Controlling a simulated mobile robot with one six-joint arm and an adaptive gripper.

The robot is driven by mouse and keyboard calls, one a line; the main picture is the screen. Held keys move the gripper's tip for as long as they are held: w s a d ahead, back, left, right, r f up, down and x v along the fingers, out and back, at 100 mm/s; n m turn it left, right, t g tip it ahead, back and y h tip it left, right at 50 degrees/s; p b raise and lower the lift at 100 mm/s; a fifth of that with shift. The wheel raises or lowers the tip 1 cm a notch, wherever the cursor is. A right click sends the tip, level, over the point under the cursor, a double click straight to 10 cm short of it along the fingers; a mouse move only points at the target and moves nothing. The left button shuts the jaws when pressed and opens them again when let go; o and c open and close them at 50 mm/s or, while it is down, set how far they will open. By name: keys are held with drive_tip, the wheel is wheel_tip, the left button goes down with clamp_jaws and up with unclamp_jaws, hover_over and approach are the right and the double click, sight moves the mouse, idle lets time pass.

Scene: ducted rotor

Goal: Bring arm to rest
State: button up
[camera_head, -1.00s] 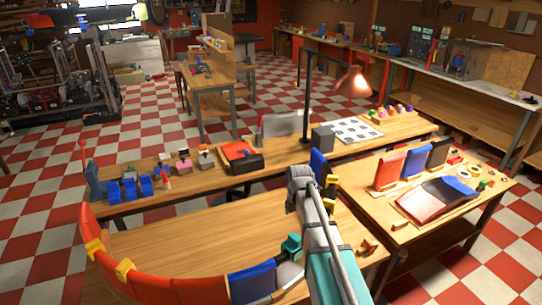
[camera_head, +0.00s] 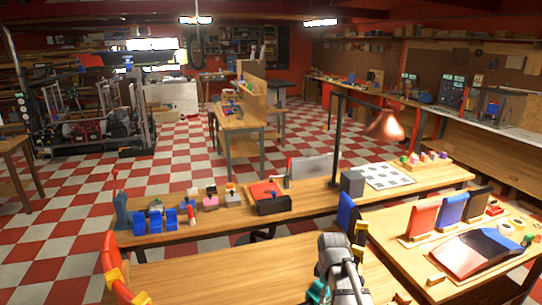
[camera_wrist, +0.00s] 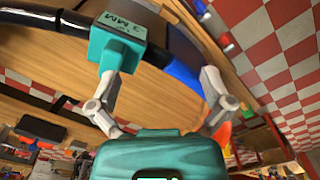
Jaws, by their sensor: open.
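My gripper (camera_wrist: 160,78) shows in the wrist view with its two grey fingers spread apart and nothing clasped between them. A teal block marked "3 MM" (camera_wrist: 118,42) sits by the left finger, over a dark curved band (camera_wrist: 40,18); I cannot tell whether the finger touches it. In the head view my grey arm (camera_head: 340,262) reaches over the near bench at the bottom. A teal piece (camera_head: 317,291) shows just left of it. A curved ring wall (camera_head: 109,251) with red sections and yellow clips stands on that bench, with a blue section (camera_head: 347,213) behind my arm.
A long bench (camera_head: 315,190) behind holds blue bins (camera_head: 155,221), a red-and-black case (camera_head: 267,198) and a lamp (camera_head: 385,125). The right bench (camera_head: 405,235) holds coloured upright panels (camera_head: 451,208) and a red-blue shell (camera_head: 475,252). Checkered floor (camera_head: 180,155) lies open beyond.

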drive_tip(key=s+f+m+b, duration=0.3)
drive_tip(key=s+m, duration=0.5)
drive_tip(key=m, duration=0.4)
drive_tip(key=shift+f+m, duration=0.3)
idle(1.2)
